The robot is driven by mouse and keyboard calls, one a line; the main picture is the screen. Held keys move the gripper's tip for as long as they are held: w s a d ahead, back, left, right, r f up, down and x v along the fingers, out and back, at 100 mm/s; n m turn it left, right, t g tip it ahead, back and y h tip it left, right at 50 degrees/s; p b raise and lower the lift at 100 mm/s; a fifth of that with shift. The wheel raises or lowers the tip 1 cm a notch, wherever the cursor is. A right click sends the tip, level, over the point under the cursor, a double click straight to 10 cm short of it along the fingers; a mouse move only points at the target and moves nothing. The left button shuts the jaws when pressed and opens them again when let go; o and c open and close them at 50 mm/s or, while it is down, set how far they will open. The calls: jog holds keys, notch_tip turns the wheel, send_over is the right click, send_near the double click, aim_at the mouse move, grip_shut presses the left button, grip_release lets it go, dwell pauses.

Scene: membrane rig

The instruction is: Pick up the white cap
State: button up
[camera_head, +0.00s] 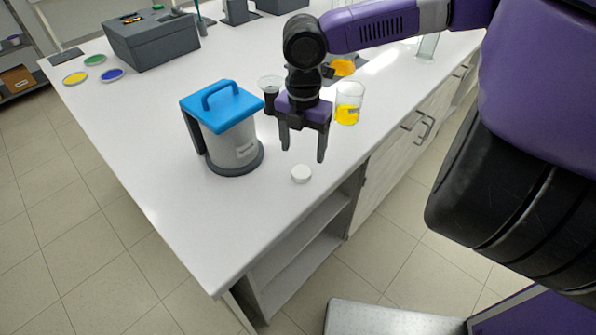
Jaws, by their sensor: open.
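The white cap (301,174) lies on the white bench top near its front right edge. It is small, round and uncovered. My gripper (303,155) points down with its two dark fingers apart, and nothing is between them. The fingertips show just above the cap in the picture. They appear apart from it, though the exact height is hard to tell.
A grey-white canister with a blue handled lid (221,106) stands left of my gripper. A beaker of yellow liquid (348,104) stands behind it to the right. A grey box (152,41) and coloured discs (111,75) lie farther back. The bench's front left is clear.

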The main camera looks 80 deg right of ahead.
aim_at(302, 171)
notch_tip(302, 171, down, 7)
jog(key=shift+w+a+r, duration=0.1)
dwell(0.3)
jog(key=shift+c, duration=0.2)
jog(key=c, duration=1.3)
jog(key=shift+r, duration=0.1)
jog(key=shift+c, duration=0.2)
